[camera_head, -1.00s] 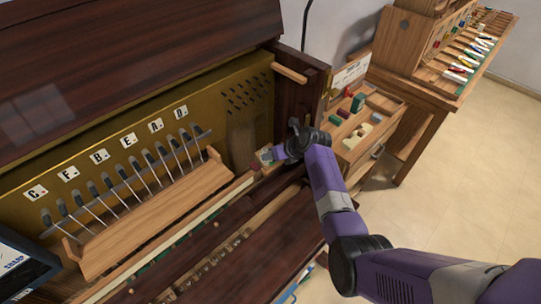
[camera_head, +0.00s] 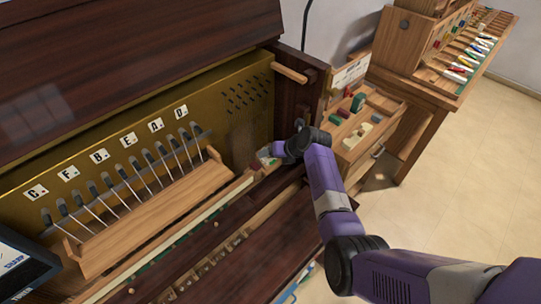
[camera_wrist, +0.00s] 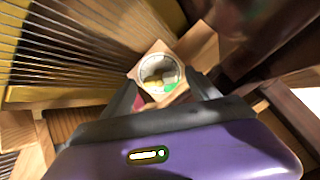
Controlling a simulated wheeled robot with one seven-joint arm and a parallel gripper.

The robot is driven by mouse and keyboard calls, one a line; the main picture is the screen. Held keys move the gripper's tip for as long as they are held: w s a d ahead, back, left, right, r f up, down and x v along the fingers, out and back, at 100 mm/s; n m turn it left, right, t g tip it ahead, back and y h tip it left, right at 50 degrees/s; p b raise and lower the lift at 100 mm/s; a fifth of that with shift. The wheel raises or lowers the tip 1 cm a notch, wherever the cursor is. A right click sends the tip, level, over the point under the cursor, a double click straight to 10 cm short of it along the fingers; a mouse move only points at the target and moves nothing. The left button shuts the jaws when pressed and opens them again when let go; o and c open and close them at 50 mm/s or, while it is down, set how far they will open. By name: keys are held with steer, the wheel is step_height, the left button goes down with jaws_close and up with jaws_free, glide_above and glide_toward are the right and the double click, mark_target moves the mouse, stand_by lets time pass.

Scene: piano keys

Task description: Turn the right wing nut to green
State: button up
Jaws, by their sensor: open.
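In the wrist view, a round dial (camera_wrist: 159,69) sits on a square wooden block straight ahead of my gripper. A small yellowish piece, seemingly the wing nut (camera_wrist: 156,84), lies on the lower part of the dial. A green mark (camera_wrist: 170,87) shows at the dial's lower right. My gripper (camera_wrist: 163,90) is open, with one dark finger on each side of the block's near part. I cannot tell whether the fingers touch it. In the head view my gripper (camera_head: 272,154) is at the right end of the piano's key ledge and hides most of the block.
Piano strings fill the upper left of the wrist view. In the head view, a wooden rack (camera_head: 145,210) with several hammers stands left of my gripper. A wooden tray (camera_head: 372,130) with coloured pieces is to the right. A dark piano post (camera_head: 290,100) rises close behind.

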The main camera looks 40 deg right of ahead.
stand_by(0.3)
steer(key=v, duration=1.1)
stand_by(1.2)
